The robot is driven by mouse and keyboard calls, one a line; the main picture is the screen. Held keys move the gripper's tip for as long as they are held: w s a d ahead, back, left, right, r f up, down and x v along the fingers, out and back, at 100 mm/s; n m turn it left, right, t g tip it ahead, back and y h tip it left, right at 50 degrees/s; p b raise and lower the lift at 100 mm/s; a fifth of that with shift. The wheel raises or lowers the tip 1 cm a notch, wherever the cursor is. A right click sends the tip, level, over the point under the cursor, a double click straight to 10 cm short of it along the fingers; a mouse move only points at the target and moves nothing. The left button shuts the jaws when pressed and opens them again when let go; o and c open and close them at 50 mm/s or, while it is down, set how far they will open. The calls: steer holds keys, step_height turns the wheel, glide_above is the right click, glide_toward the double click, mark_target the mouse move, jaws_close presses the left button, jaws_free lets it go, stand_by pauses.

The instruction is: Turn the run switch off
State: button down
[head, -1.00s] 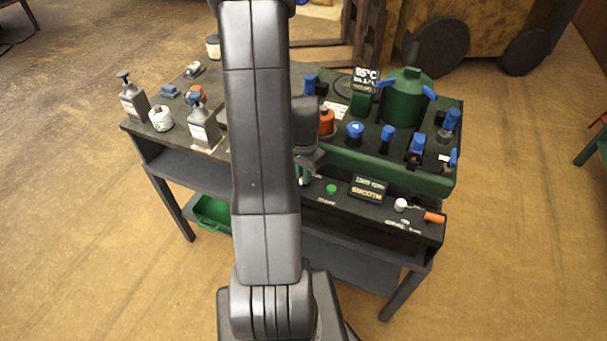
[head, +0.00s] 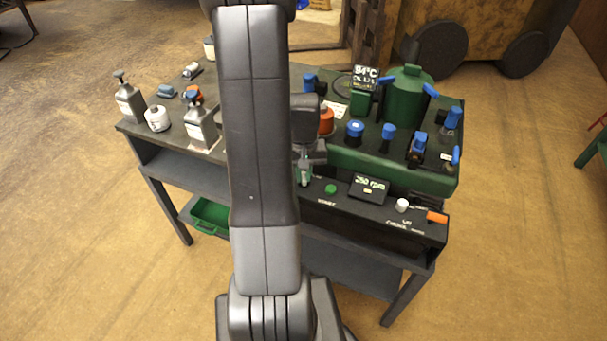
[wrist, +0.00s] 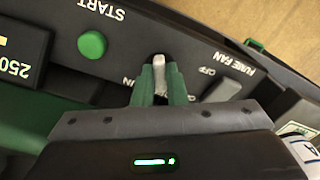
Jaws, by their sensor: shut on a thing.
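The run switch (wrist: 159,75) is a pale lever on the dark control panel, seen upside down in the wrist view. My gripper (wrist: 160,82) has its green fingers closed on either side of this lever. A partly covered label ending in "N" is left of the lever and "OFF" is to its right. In the head view my gripper (head: 304,178) is at the panel's left part, left of the green START button (head: 331,189). My arm and fingers hide the switch there. The START button also shows in the wrist view (wrist: 92,44).
The rpm display (head: 369,187), white knob (head: 402,205) and orange handle (head: 437,217) line the panel's right part. A grey rocker (wrist: 222,90) under "FUME FAN" is close to my right finger. Green machinery with blue valves (head: 405,97) stands behind; bottles (head: 201,127) stand left.

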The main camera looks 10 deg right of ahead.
mark_target(304, 177)
steer(key=shift+n, duration=0.4)
steer(key=c, duration=1.5)
jaws_free()
steer(key=shift+o, duration=0.2)
step_height(304, 177, up, 14)
steer(key=p, duration=0.1)
steer(key=shift+f, duration=0.1)
step_height(304, 177, down, 14)
steer(key=shift+r+b, duration=0.1)
steer(key=shift+b, duration=0.45)
